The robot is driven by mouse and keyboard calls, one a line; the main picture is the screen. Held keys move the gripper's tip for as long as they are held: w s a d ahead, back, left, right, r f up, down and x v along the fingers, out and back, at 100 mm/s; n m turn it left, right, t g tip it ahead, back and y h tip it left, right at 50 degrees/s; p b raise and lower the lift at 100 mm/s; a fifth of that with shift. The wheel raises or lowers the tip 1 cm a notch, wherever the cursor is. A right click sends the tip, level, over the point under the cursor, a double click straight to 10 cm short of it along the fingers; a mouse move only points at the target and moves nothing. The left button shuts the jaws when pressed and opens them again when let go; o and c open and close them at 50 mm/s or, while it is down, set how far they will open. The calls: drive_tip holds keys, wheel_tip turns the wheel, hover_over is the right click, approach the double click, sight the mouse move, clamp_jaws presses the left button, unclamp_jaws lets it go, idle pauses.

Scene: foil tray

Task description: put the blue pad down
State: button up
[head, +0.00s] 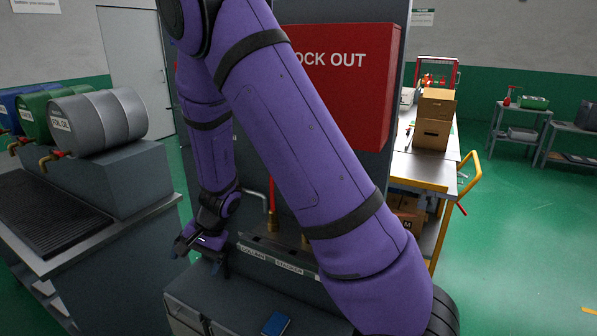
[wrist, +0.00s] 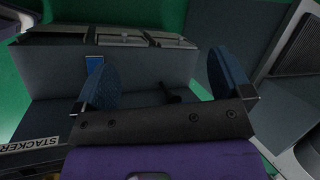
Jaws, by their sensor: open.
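The blue pad (head: 275,323) lies on the dark grey cabinet top (head: 240,298), near its front edge, at the bottom of the head view. In the wrist view the blue pad (wrist: 94,64) shows just beyond the left finger, partly hidden by it. My gripper (head: 202,256) is open over the left part of the cabinet, to the left of the pad and farther back in the head view. In the wrist view my gripper (wrist: 161,62) has its two blue-faced fingers wide apart, with nothing between them. It looks apart from the pad.
Labels reading COLUMN and STACKER (head: 288,268) mark a ledge behind the cabinet top. A red lock out box (head: 345,85) hangs above. A drum stand (head: 105,185) is at left. A trolley with cardboard boxes (head: 432,133) stands at right. Much of the cabinet top is clear.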

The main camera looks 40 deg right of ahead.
drive_tip(key=s+d+r+n, duration=0.1)
drive_tip(key=s+r+n, duration=0.3)
drive_tip(key=r, duration=0.6)
drive_tip(key=s+r+n, duration=0.1)
drive_tip(key=s+r, duration=0.5)
drive_tip(key=r, duration=0.4)
drive_tip(key=s+d+r+n+t+h, duration=0.1)
drive_tip(key=s+d+r+n+h, duration=0.1)
drive_tip(key=s+r, duration=0.3)
drive_tip(key=s+d+r+n+t+h, duration=0.2)
drive_tip(key=s+d+r, duration=0.3)
drive_tip(key=s, duration=0.7)
drive_tip(key=shift+s+d+h, duration=0.3)
drive_tip(key=shift+h, duration=0.1)
drive_tip(key=shift+o, duration=0.3)
drive_tip(key=shift+r, duration=0.1)
